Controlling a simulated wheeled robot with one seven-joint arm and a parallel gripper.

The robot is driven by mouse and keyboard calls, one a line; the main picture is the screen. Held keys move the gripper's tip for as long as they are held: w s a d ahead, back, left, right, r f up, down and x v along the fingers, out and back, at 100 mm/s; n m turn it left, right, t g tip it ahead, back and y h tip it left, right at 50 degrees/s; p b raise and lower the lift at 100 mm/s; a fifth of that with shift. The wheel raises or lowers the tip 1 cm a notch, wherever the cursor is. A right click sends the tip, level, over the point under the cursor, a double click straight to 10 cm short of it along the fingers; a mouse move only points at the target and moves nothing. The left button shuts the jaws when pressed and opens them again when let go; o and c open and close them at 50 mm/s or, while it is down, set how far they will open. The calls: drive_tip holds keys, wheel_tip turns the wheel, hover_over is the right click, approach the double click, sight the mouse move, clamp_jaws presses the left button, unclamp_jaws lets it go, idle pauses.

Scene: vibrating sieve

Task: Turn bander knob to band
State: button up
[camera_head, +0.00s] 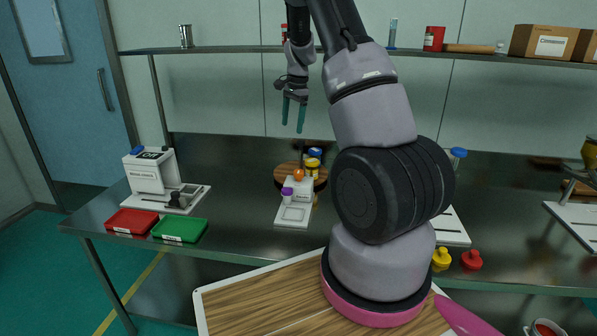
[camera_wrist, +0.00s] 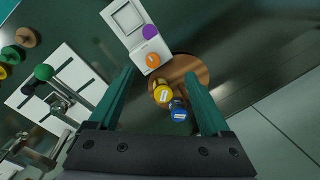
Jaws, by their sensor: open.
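My gripper (camera_head: 293,124) is open and empty, pointing down above the back of the bench; its two teal fingers also show in the wrist view (camera_wrist: 158,74). No part is clearly marked as a bander knob. A small white device (camera_head: 296,204) stands below my gripper, with a purple round top (camera_head: 287,193) and an orange ball-like top (camera_head: 298,174). In the wrist view, a green ball knob (camera_wrist: 44,72) sits on a metal mechanism on a white plate (camera_wrist: 78,72) at the left. In the head view my arm hides much of this area.
A yellow jar (camera_wrist: 162,95) and a blue jar (camera_wrist: 178,111) stand on a round wooden board (camera_wrist: 183,68). A white boxed device (camera_head: 147,174), a red tray (camera_head: 131,222) and a green tray (camera_head: 180,231) are at the left. A shelf (camera_head: 230,49) crosses above the bench.

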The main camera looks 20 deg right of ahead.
drive_tip(key=m+g+h, duration=0.1)
hover_over(299, 171)
wheel_tip(299, 171, down, 10)
wheel_tip(299, 171, down, 11)
drive_tip(key=shift+w+r, duration=0.15)
clamp_jaws()
